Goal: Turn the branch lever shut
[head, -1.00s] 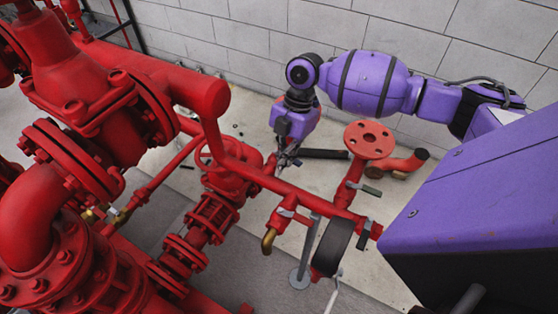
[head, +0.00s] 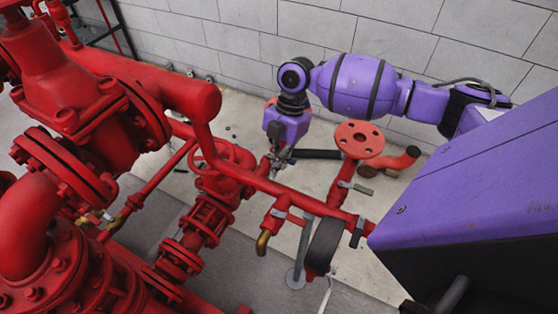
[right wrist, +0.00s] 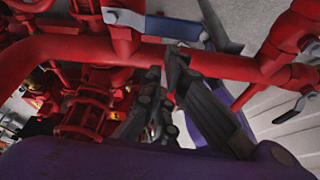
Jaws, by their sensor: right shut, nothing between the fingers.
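Small levers sit on the red branch pipe (head: 250,181): a grey lever (head: 280,213) at the branch with the brass elbow, a green-tipped lever (head: 362,188) below the round flange, and a dark lever (head: 357,232) at the pipe's right end. I cannot tell which one is the branch lever. My right gripper (head: 279,157) points down just behind the pipe, shut and empty, apart from these levers. In the right wrist view its fingers (right wrist: 166,68) are close together before the red pipe.
The red flange (head: 360,138) stands right of my gripper. A black round part (head: 325,245) hangs below the pipe. Large red pipework (head: 90,120) fills the left. A grey block wall (head: 230,40) is behind, with open floor before it.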

